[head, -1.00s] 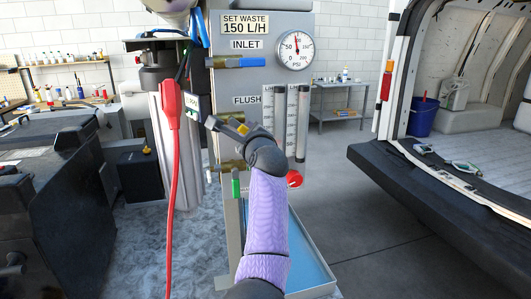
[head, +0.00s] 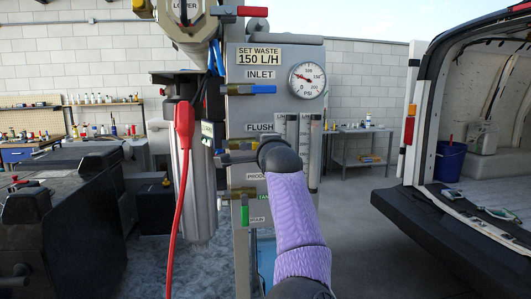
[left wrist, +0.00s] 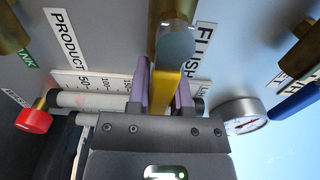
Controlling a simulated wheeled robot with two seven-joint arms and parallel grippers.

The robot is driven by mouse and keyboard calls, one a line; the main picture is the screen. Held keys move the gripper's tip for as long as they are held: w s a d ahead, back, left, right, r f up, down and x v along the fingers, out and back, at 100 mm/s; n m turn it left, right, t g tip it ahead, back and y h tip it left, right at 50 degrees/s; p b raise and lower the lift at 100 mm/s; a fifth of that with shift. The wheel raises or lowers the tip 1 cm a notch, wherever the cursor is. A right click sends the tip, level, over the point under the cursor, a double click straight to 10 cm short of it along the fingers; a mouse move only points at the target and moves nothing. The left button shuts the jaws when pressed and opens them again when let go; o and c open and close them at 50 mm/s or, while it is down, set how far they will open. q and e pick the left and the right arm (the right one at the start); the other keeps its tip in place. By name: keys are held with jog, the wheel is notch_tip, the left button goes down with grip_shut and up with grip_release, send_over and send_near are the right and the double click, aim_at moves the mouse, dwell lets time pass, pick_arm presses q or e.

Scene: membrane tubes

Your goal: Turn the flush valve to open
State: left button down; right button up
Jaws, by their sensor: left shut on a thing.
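The flush valve has a yellow lever (left wrist: 168,85) on a brass body (left wrist: 172,22), beside the FLUSH label (head: 260,126). My left gripper (left wrist: 163,75) is shut on the yellow lever, one purple finger on each side. In the left wrist view the lever appears in line with the brass body. In the head view my left gripper (head: 235,153) is at the panel below the FLUSH label, and my wrist hides most of the valve. My right gripper is not in view.
The inlet valve's blue lever (head: 262,89) lies above and a green lever (head: 245,212) below. A pressure gauge (head: 308,79), its needle pointing left, is at upper right. A red cord (head: 178,200) hangs on the left. A van (head: 440,215) stands on the right.

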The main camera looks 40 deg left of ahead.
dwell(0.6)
pick_arm(q)
jog(key=c, duration=0.5)
grip_release()
jog(key=shift+s+a, duration=0.1)
jog(key=shift+s, duration=0.05)
jog(key=b+v, duration=0.3)
jog(key=v, duration=0.7)
